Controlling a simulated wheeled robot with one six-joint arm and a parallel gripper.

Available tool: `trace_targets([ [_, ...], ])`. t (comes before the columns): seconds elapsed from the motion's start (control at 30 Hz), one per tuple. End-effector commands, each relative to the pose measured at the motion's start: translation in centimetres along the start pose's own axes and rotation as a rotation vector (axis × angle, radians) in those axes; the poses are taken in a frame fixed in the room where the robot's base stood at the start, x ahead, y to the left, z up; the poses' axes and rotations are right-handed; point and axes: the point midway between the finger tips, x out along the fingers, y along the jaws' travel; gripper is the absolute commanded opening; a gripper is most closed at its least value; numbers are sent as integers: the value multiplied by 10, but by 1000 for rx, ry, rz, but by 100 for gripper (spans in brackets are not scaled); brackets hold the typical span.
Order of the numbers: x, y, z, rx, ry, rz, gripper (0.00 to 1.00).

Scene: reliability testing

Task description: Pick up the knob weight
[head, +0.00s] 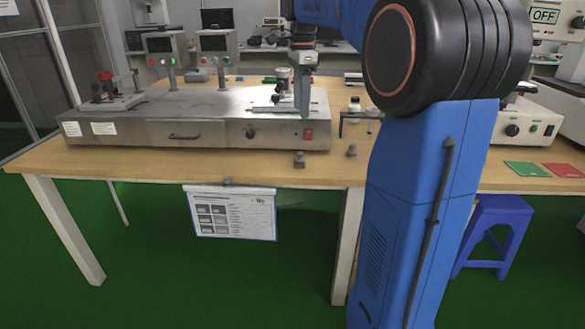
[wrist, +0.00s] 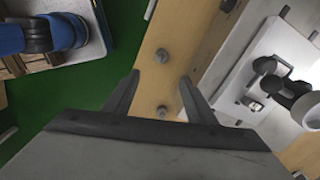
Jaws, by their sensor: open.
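Two small grey knob-topped weights stand on the wooden table in front of the steel box. One knob weight (head: 299,159) is near the table's front edge; the other knob weight (head: 351,151) is to its right. The wrist view shows one weight (wrist: 162,56) beyond the fingertips and another (wrist: 162,111) lower, in the gap between the fingers. My gripper (wrist: 160,78) is open and empty, pointing down. In the head view my gripper (head: 304,112) hangs above the front right part of the steel box, apart from both weights.
The steel box (head: 200,140) stands behind the weights, with a clamp fixture (head: 283,73) on top near my gripper. A small dark stand (head: 358,115) is right of the box. A document sheet (head: 232,213) hangs from the table's front edge. Green and red mats (head: 526,169) lie at right.

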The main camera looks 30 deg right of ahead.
Motion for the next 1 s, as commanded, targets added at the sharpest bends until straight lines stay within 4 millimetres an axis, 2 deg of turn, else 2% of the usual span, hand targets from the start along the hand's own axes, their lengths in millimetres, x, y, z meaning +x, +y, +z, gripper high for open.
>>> trace_targets([
  [0.17, 12, -3, -2, 21, 0, 6, 51],
  [0.7, 104, -2, -1, 18, 0, 5, 51],
  [1.0, 125, -3, -1, 17, 0, 4, 51],
])
